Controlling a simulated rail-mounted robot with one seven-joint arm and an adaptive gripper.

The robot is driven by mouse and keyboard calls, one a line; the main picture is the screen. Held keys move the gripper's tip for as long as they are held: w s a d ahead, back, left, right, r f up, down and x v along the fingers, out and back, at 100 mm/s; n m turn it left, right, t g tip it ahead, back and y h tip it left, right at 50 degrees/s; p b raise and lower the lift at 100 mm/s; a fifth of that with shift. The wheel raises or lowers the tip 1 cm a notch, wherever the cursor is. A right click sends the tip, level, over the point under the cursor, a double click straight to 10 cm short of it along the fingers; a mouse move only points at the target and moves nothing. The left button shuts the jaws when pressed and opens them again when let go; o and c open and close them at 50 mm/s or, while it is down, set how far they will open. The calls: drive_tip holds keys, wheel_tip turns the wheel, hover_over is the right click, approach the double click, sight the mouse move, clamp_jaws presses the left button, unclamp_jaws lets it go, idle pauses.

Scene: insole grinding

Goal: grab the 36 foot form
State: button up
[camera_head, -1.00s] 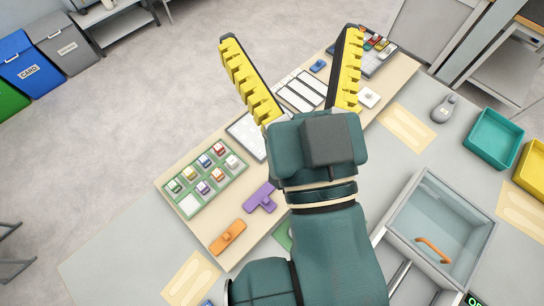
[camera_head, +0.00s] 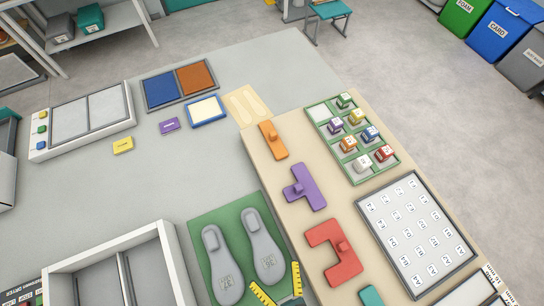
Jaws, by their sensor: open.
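Two grey foot forms lie side by side on a green mat (camera_head: 205,222), the left one (camera_head: 222,268) and the right one (camera_head: 262,245). Each has a raised knob at its far end and a small label near its lower, wider end. The labels are too small to read, so I cannot tell which is 36. My gripper (camera_head: 275,277) shows at the bottom edge with its yellow fingers open. The fingertips are to either side of the right form's lower end; contact cannot be told. The rest of the gripper is out of frame.
A beige board right of the mat carries orange (camera_head: 272,140), purple (camera_head: 304,188) and red (camera_head: 333,252) knobbed pieces. A green tray of labelled blocks (camera_head: 322,113) and a numbered panel (camera_head: 415,232) lie beyond. A white open-topped box (camera_head: 165,250) stands left.

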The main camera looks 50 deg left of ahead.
drive_tip(key=b, duration=0.2)
approach(256, 231)
drive_tip(key=x, duration=0.5)
drive_tip(key=shift+s+a, duration=0.1)
drive_tip(key=shift+a, duration=0.15)
drive_tip(key=x, duration=0.3)
drive_tip(key=b+x, duration=0.1)
drive_tip(key=x, duration=0.1)
drive_tip(key=shift+w+a+f, duration=0.1)
drive_tip(key=shift+w+a, duration=0.2)
drive_tip(key=shift+f, duration=0.1)
clamp_jaws()
